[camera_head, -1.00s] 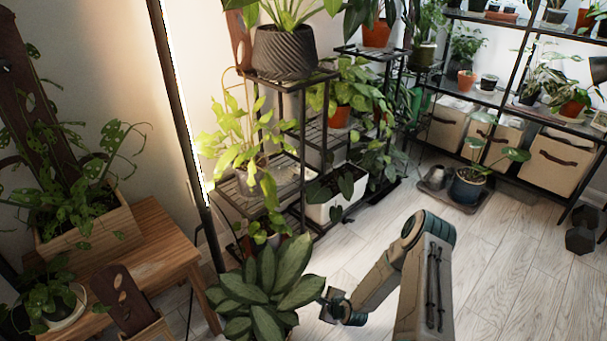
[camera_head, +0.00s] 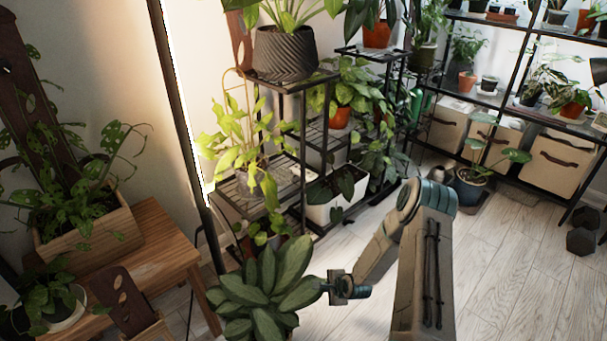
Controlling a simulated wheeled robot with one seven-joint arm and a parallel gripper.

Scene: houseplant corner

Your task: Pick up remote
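I cannot make out a remote anywhere in the head view. My gripper (camera_head: 326,286) is at the lower middle, beside the right-hand leaves of a broad-leaved plant (camera_head: 265,287). Its fingers are small and overlap the leaves, so I cannot see whether they are open or shut, or whether they hold anything.
A wooden table (camera_head: 150,240) with planters is at the left. A black tiered plant stand (camera_head: 290,79) stands in the middle. A shelf with fabric bins (camera_head: 560,163) is at the back right. A dumbbell (camera_head: 581,241) lies at the right. Pale floor (camera_head: 500,270) is open there.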

